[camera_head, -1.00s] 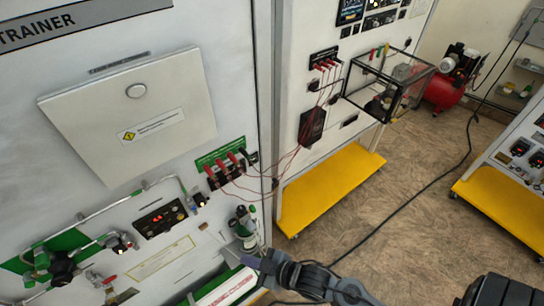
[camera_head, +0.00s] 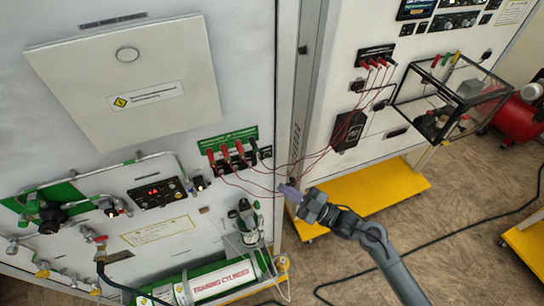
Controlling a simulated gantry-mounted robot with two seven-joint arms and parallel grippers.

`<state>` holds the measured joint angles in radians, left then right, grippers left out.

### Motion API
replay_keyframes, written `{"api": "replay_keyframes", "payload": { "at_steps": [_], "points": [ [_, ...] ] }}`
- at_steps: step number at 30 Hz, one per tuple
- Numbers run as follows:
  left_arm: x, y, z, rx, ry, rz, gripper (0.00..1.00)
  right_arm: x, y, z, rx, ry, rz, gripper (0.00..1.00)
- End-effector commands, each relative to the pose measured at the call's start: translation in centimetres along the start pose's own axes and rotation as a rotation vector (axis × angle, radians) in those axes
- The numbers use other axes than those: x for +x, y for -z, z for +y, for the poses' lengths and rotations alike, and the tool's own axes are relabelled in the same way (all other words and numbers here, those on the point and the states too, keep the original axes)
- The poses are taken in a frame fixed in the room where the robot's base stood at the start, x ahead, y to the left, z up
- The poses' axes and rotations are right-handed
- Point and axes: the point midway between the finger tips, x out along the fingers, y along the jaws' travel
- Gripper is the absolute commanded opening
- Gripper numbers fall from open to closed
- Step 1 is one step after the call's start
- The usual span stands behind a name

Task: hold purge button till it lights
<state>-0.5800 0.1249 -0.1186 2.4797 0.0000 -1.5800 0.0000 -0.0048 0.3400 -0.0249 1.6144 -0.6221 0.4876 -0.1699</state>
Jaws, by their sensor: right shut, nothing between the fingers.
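The white trainer panel (camera_head: 235,70) fills the left of the head view. My right gripper (camera_head: 287,191) is shut and empty, near the panel's right edge. It is well right of the module and apart from it. My left gripper is out of view.
Red leads (camera_head: 262,178) hang between the two panels, close to my right gripper. A valve (camera_head: 52,217) and pipes are at left. A yellow base (camera_head: 370,188) stands behind my right arm.

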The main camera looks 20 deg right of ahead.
Motion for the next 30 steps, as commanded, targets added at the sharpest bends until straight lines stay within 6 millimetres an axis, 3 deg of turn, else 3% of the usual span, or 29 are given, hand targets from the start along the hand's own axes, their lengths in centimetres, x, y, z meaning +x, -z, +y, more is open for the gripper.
{"api": "replay_keyframes", "payload": {
  "at_steps": [17,30],
  "points": [
    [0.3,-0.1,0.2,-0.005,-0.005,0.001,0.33,0.5,-0.1,0.4,-0.006,-0.002,0.006,0.00],
    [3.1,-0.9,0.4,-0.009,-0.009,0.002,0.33,3.6,-2.6,2.7,-0.007,-0.003,0.007,0.00]
  ]
}}
